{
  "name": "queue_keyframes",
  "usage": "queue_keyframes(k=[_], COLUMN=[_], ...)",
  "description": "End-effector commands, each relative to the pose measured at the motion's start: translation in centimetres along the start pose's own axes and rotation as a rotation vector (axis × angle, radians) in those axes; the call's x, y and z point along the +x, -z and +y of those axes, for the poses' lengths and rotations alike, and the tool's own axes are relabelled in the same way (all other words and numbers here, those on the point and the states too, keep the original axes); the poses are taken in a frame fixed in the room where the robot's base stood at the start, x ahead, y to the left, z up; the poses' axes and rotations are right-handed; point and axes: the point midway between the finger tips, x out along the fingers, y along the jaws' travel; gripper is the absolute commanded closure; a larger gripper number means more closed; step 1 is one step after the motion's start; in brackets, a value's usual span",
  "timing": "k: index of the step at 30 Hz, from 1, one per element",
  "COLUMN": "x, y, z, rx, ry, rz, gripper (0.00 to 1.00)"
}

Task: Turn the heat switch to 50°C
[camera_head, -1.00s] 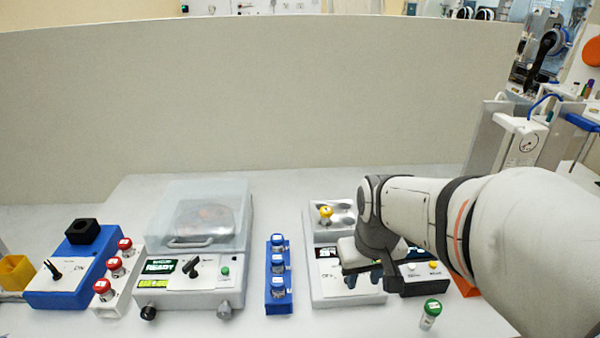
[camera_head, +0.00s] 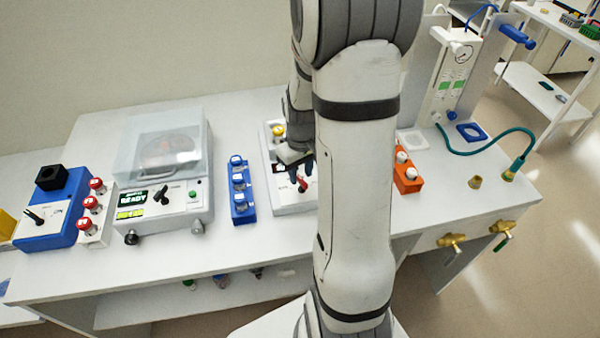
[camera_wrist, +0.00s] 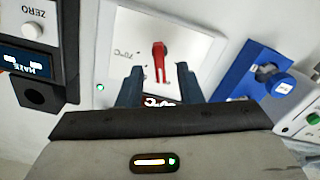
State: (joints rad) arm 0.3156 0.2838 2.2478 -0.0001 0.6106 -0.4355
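The heat switch is a red lever (camera_wrist: 159,62) on a white panel (camera_wrist: 205,22) in the wrist view, beside a "70°C" mark. Another mark ending in "°C" lies partly hidden near my gripper. The red lever also shows in the head view (camera_head: 302,185), on the white heater unit (camera_head: 290,207), partly covered by my arm. My gripper (camera_wrist: 159,72) is open, with one dark blue finger on each side of the lever's lower end. I cannot tell whether either finger touches it. The gripper also shows above the unit in the head view (camera_head: 302,168).
A blue vial rack (camera_head: 240,206) stands left of the heater, then a lidded machine (camera_head: 170,212) reading "READY". Right of my arm are an orange rack (camera_head: 408,178) and a teal hose (camera_head: 500,140). A dark scale-like box (camera_wrist: 45,58) borders the panel in the wrist view.

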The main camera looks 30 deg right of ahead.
Motion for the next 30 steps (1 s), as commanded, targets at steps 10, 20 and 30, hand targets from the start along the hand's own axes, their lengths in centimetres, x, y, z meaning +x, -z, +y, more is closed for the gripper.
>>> queue_keyframes(k=[10,20,30], x=[1.6,1.6,1.6], y=[-0.1,-0.1,-0.1], z=[0.1,0.1,0.2], rx=[0.004,0.004,0.005], ry=[-0.001,0.0,0.0], rz=[0.001,0.001,0.001], gripper=[0.67,0.84,1.0])
